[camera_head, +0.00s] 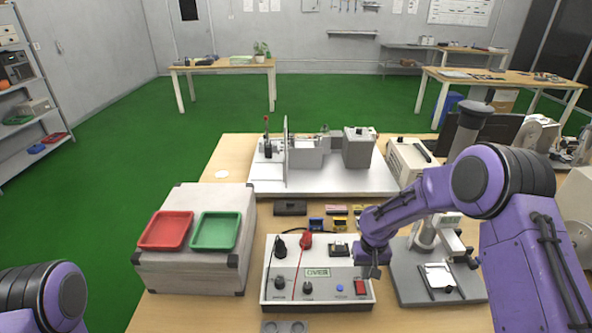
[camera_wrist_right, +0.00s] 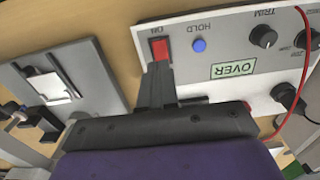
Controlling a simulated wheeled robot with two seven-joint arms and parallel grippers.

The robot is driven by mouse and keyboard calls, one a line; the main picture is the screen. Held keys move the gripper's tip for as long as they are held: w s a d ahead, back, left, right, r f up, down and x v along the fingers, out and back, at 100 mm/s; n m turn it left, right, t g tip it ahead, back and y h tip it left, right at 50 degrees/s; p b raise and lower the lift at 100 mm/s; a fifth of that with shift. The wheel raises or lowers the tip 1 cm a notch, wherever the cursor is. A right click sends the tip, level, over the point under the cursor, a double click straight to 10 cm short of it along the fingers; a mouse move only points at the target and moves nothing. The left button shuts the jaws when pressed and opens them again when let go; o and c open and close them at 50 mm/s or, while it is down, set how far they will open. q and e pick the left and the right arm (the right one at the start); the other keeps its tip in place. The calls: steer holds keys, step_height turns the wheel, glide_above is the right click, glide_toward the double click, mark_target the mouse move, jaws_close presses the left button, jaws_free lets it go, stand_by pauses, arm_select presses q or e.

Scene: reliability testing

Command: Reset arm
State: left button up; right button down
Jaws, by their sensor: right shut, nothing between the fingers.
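My right arm, purple and black, comes in from the right, and its gripper (camera_head: 373,271) is shut and empty over the right side of the white control box (camera_head: 281,262). The box carries a red switch (camera_head: 361,287), a blue button (camera_head: 340,288), dark knobs and a display reading OVER (camera_head: 317,272). In the right wrist view the closed fingertips (camera_wrist_right: 157,68) are just beside the red switch (camera_wrist_right: 159,49); whether they touch it I cannot tell. Of my left arm only a purple link shows at the lower left; its gripper is out of view.
A grey case (camera_head: 190,272) with a red tray (camera_head: 166,230) and a green tray (camera_head: 215,231) stands left of the box. A grey-based stand (camera_head: 415,285) is close at its right. A white-based machine (camera_head: 325,180) stands behind. Small coloured parts lie between.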

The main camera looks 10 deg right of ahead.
steer(key=s+a+f+m+t, duration=0.1)
steer(key=s+a+f, duration=0.2)
steer(key=s+f, duration=0.35)
steer(key=s+a+f+m, duration=0.1)
steer(key=s+a+f, duration=0.2)
steer(key=s+f, duration=0.35)
steer(key=s+d+r+m+t+h, duration=0.1)
steer(key=s+d+h, duration=0.1)
steer(key=s, duration=0.7)
steer(key=s+d+r+m+t+h, duration=0.1)
steer(key=s+d, duration=0.1)
steer(key=s, duration=0.7)
arm_select(q)
step_height(320, 180, down, 12)
steer(key=b, duration=1.2)
steer(key=shift+f, duration=0.25)
arm_select(e)
step_height(320, 180, down, 13)
steer(key=shift+w+d+r, duration=0.15)
steer(key=shift+w+r, duration=0.05)
steer(key=shift+w, duration=0.15)
arm_select(q)
steer(key=shift+c, duration=0.4)
